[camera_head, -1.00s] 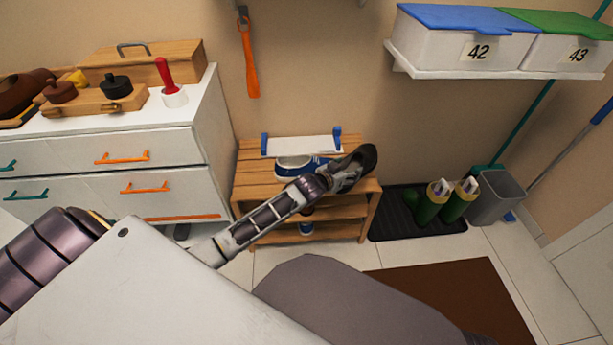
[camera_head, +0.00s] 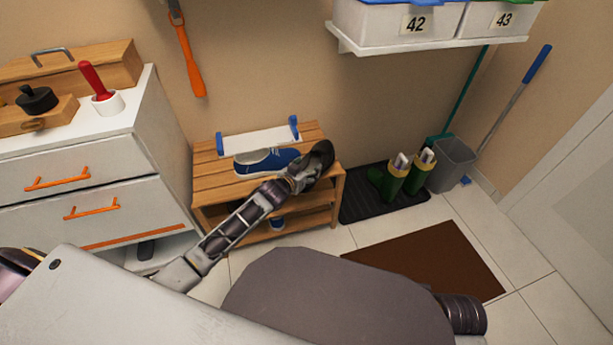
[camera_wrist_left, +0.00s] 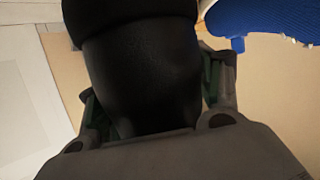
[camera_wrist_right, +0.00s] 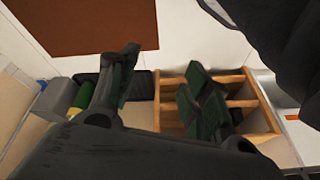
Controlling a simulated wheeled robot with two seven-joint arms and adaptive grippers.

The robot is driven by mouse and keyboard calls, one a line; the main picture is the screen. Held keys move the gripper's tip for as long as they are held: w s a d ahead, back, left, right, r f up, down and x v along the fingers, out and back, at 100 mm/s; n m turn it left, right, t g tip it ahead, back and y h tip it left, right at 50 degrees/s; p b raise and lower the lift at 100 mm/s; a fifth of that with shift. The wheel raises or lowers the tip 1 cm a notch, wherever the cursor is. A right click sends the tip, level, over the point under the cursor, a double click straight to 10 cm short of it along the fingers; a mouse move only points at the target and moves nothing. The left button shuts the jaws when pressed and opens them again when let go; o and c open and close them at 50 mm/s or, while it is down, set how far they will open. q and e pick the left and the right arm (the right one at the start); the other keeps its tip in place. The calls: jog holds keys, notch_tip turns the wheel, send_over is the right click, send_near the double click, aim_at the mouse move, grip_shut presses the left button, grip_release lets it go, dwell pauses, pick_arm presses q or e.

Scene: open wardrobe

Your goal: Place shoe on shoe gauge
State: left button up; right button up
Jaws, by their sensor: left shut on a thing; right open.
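The shoe gauge (camera_head: 262,139), a white plate with blue end blocks, lies at the back of the wooden rack's top (camera_head: 215,178). A blue shoe with a white sole (camera_head: 266,160) sits just in front of it. My left gripper (camera_head: 305,171) is shut on a dark shoe (camera_head: 321,154) over the rack's right end. The dark shoe (camera_wrist_left: 140,75) fills the middle of the left wrist view and hides what is behind it. The blue shoe (camera_wrist_left: 258,20) shows at that view's upper right. My right gripper (camera_wrist_right: 160,85) is open and empty, with the rack beyond it.
A black tray (camera_head: 357,208) with green boots (camera_head: 395,182) stands right of the rack, beside a grey bin (camera_head: 452,165). A white drawer unit (camera_head: 95,170) stands left. A wall shelf (camera_head: 430,46) holds bins. A brown mat (camera_head: 430,260) lies on the floor.

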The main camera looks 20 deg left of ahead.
pick_arm(q)
jog(key=shift+f+b, duration=0.3)
jog(key=shift+f, duration=0.3)
jog(key=shift+f+b, duration=0.5)
jog(key=shift+f, duration=0.75)
pick_arm(e)
jog(key=f, duration=0.2)
jog(key=a+f, duration=0.1)
jog(key=shift+w+t, duration=0.25)
jog(key=shift+t, duration=0.15)
pick_arm(q)
jog(key=o, duration=1.2)
jog(key=shift+s, duration=0.15)
pick_arm(e)
jog(key=shift+r, duration=0.1)
